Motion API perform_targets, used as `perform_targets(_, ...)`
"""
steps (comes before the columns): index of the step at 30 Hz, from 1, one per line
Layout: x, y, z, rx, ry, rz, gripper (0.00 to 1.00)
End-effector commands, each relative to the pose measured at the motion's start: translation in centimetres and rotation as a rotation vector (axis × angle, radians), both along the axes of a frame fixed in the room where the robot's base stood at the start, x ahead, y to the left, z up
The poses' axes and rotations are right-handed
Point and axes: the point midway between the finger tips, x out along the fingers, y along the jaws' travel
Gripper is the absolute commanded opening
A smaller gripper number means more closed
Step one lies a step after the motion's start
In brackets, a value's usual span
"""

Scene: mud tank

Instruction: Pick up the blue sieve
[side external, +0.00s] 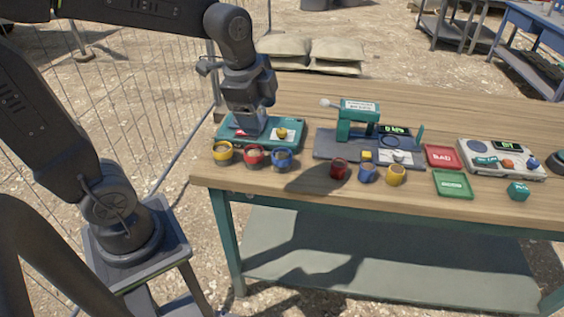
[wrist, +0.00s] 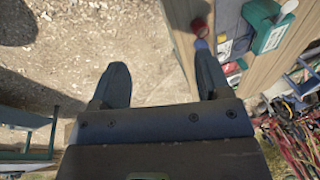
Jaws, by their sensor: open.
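Two small blue round vessels stand on the wooden table in the side external view. One, with a pale inside, is the blue sieve (side external: 281,159) by its look, at the right end of a yellow, red and blue row. The other is a blue cup (side external: 367,173) between a red and a yellow one. My gripper (side external: 247,125) hangs over the teal device, left of and behind the blue sieve. In the wrist view, my gripper (wrist: 160,78) is open with nothing between its fingers. A blue round thing (wrist: 202,45) shows beyond the right finger; I cannot tell which one it is.
A teal device (side external: 287,134) stands behind the left row. A green press (side external: 357,120) on a dark base, a red tray (side external: 443,156), a green tray (side external: 453,184) and a scale-like unit (side external: 500,158) stand to the right. A wire fence (side external: 130,100) is behind my arm.

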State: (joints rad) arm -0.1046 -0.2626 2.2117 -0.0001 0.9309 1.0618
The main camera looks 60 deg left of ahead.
Motion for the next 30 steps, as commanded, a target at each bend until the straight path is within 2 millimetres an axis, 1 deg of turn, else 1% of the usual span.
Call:
perform_targets(1, 1.4, 0.6, -0.8, 0.026, 0.039, -0.106, 0.7)
perform_targets(3, 3.0, 1.4, -1.8, 0.06, 0.081, -0.268, 0.7)
perform_targets(9, 7.1, 3.8, -5.4, 0.11, 0.19, -0.716, 0.7)
perform_targets(12, 8.5, 4.8, -7.1, 0.117, 0.221, -0.891, 0.7)
perform_targets(15, 9.4, 5.4, -8.3, 0.118, 0.239, -1.015, 0.7)
perform_targets(18, 9.8, 5.7, -9.0, 0.119, 0.248, -1.082, 0.7)
perform_targets(20, 9.9, 5.8, -9.5, 0.118, 0.25, -1.098, 0.7)
perform_targets(22, 9.9, 5.8, -10.4, 0.117, 0.251, -1.106, 0.7)
perform_targets(30, 9.8, 5.8, -15.5, 0.116, 0.252, -1.103, 0.7)
